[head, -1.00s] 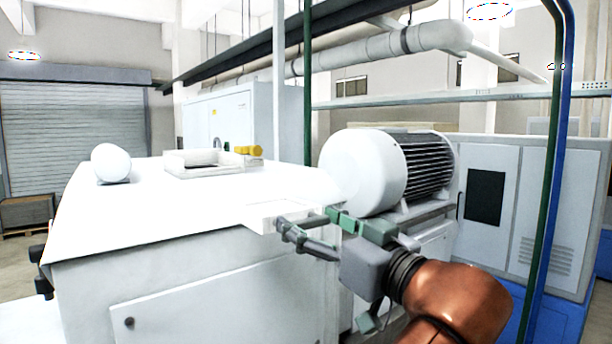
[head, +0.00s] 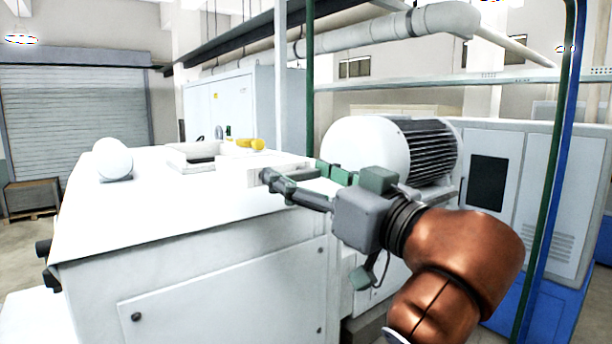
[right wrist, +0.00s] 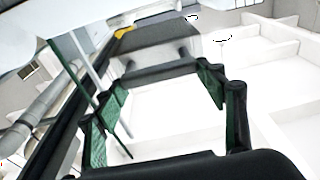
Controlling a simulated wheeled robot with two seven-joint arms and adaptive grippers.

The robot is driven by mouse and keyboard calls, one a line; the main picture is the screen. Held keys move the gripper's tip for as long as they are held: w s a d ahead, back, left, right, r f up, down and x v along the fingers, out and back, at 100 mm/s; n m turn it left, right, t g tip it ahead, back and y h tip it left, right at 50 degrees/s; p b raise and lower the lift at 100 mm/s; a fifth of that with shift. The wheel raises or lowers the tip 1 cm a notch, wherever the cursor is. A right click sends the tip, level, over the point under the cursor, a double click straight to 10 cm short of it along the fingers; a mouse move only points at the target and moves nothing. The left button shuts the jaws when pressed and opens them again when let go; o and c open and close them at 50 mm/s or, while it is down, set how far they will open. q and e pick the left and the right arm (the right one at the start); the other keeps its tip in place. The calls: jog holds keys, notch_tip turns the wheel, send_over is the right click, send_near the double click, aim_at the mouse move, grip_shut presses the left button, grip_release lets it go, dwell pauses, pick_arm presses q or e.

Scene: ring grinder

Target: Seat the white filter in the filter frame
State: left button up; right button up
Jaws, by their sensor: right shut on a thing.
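The white filter (head: 288,161) is a flat pale block at the fingertips of my right gripper (head: 292,183), in the head view. The gripper is shut on it and holds it over the right part of the white machine top. The filter frame (head: 177,160) is a raised white rectangular rim with a dark opening, to the left of the filter and apart from it. In the right wrist view, my right gripper's green-padded fingers (right wrist: 168,125) flank a bright white surface, whose edges are washed out. My left gripper is not in view.
The white machine top (head: 130,215) is mostly clear. A white rounded object (head: 112,158) stands at its left. A large white motor (head: 365,150) stands behind my right arm. Green and blue pipes (head: 556,180) rise at the right.

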jog(key=shift+w+a+r+p, duration=0.3)
jog(key=shift+w+r+p, duration=0.1)
jog(key=shift+r+p, duration=0.3)
jog(key=shift+w+a+r+p, duration=0.35)
jog(key=shift+r+p, duration=0.25)
jog(key=shift+r, duration=0.15)
jog(key=shift+w+r, duration=0.1)
